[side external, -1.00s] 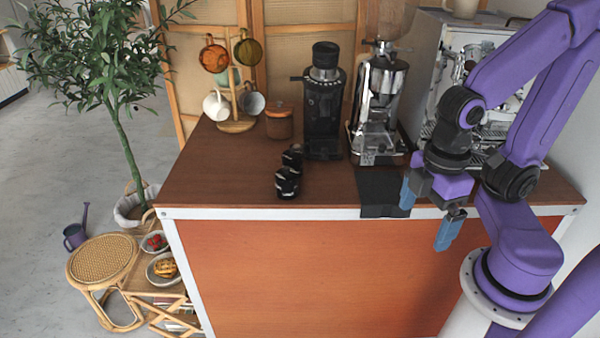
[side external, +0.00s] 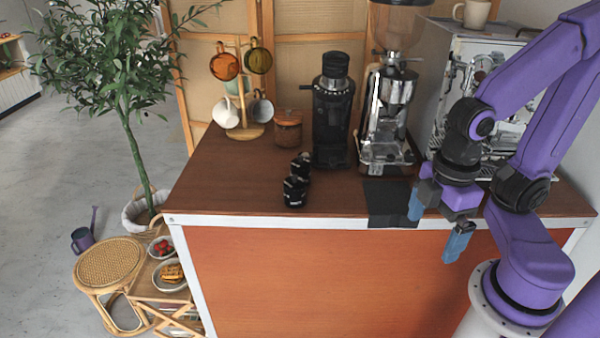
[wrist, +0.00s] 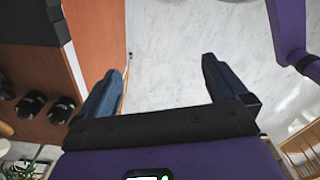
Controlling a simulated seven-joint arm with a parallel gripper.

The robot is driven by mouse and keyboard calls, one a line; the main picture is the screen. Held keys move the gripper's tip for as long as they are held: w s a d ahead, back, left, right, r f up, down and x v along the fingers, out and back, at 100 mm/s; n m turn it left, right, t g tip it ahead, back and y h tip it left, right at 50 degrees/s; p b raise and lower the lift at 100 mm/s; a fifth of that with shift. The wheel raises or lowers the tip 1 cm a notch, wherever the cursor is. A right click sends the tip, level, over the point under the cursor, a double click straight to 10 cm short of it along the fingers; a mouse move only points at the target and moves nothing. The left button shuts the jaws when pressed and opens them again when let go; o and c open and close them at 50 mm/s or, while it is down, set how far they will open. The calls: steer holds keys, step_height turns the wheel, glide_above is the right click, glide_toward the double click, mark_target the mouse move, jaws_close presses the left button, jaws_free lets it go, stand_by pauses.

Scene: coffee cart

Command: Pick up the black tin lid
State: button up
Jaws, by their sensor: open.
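Two small black tins stand close together on the brown counter top, left of the grinders. The nearer tin (side external: 294,192) has a dark top and pale marking on its side; the farther tin (side external: 300,167) is just behind it. I cannot clearly separate a lid from either body at this size. Both dark tins also show at the left edge of the wrist view (wrist: 62,110). My gripper (side external: 436,228) is open and empty, with blue fingers pointing down at the counter's front edge, well right of the tins. Its spread fingers also show in the wrist view (wrist: 163,70).
A black mat (side external: 391,203) lies at the counter's front edge beside my gripper. A black grinder (side external: 332,115), a chrome grinder (side external: 387,115) and an espresso machine (side external: 470,85) stand behind. A mug tree (side external: 243,130) and brown canister (side external: 288,129) are at back left. The front-left counter is clear.

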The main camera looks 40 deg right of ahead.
steer(key=shift+c, duration=0.3)
steer(key=shift+c, duration=0.6)
